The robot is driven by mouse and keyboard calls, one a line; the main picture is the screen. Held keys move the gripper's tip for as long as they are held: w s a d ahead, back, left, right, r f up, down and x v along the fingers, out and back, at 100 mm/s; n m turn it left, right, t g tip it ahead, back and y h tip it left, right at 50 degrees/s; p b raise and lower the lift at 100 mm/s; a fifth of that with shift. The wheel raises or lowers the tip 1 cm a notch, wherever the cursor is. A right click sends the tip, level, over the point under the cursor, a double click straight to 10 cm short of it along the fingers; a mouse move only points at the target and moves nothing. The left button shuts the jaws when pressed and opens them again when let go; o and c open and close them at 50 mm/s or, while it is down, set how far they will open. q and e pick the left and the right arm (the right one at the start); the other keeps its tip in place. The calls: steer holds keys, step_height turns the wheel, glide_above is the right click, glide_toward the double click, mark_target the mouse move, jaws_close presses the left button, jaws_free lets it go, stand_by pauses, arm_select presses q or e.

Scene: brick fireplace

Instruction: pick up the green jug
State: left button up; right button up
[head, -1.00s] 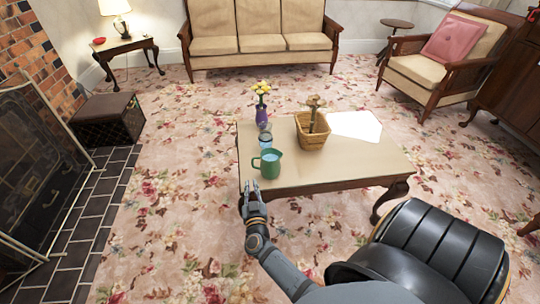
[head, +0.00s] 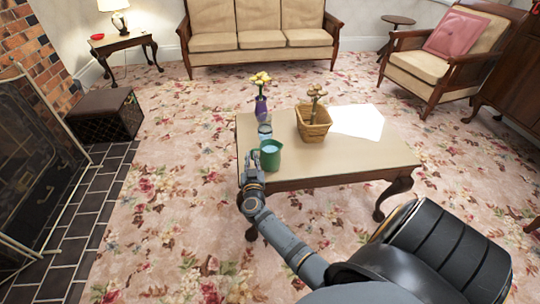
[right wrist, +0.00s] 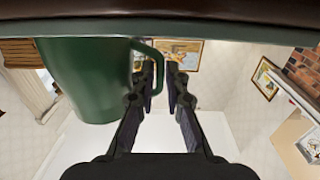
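The green jug (head: 272,157) stands upright near the left front corner of the wooden table (head: 345,165). My right gripper (head: 254,160) is at the jug's left side, where the handle is. In the right wrist view the jug (right wrist: 88,75) fills the upper left, and its handle (right wrist: 158,67) reaches in between my two fingertips (right wrist: 160,75). The fingers are open, one on each side of the handle's outer bar, with a gap visible on the right. Contact with the left finger is unclear. My left gripper is not in view.
Just behind the jug stands a clear glass (head: 265,132), then a purple vase (head: 261,107) with yellow flowers. A wicker basket (head: 313,130) with a plant is to the right. The table's right half is mostly clear.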

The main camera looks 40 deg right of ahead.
steer(key=shift+x, duration=0.9)
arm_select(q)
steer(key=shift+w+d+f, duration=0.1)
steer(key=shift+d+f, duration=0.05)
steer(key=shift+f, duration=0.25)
arm_select(e)
jaws_close()
steer(key=shift+r, duration=0.1)
